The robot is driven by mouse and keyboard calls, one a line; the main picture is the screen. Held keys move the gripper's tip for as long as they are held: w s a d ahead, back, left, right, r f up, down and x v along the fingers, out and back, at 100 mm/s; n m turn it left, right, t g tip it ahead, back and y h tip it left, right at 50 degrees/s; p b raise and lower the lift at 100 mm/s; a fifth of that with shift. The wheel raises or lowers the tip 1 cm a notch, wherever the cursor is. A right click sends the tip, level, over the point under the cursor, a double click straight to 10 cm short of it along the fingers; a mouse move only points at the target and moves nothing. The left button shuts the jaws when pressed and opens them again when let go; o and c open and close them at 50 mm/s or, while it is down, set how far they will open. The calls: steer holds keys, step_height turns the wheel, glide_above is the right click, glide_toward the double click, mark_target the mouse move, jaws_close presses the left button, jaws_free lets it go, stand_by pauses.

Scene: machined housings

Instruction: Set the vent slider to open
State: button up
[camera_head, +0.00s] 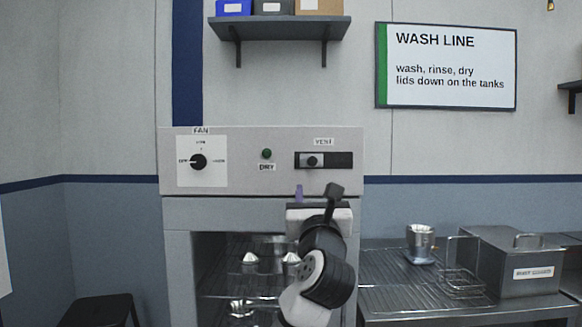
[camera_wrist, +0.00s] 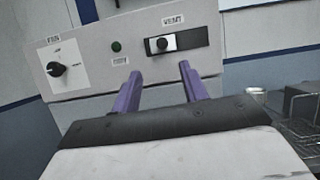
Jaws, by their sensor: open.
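The vent slider is a black knob (camera_head: 312,161) on a light plate in a dark horizontal slot (camera_head: 340,160) under the VENT label. The knob sits toward the left end of the slot, and the right part of the slot is bare. In the wrist view the knob (camera_wrist: 162,43) also shows at the slot's left. My gripper (camera_head: 299,193) is below the slot in the head view, in front of the cabinet. In the wrist view its two purple fingers (camera_wrist: 158,85) are apart and empty, pointing at the panel, below the knob and not touching it.
A FAN dial (camera_head: 198,161) and a green DRY button (camera_head: 266,153) are left of the slot. The cabinet below (camera_head: 240,240) is open-fronted, with metal parts on racks. A shelf (camera_head: 280,20) hangs above. A steel counter (camera_head: 375,300) with a tank (camera_head: 515,262) stands right.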

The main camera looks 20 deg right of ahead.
mark_target(313, 162)
steer(key=p+x, duration=0.2)
steer(key=x, duration=0.5)
steer(key=p+x, duration=0.2)
steer(key=x, duration=0.4)
steer(key=shift+w+d+p, duration=0.3)
steer(key=shift+w+p, duration=0.05)
steer(key=shift+p, duration=0.05)
jaws_close()
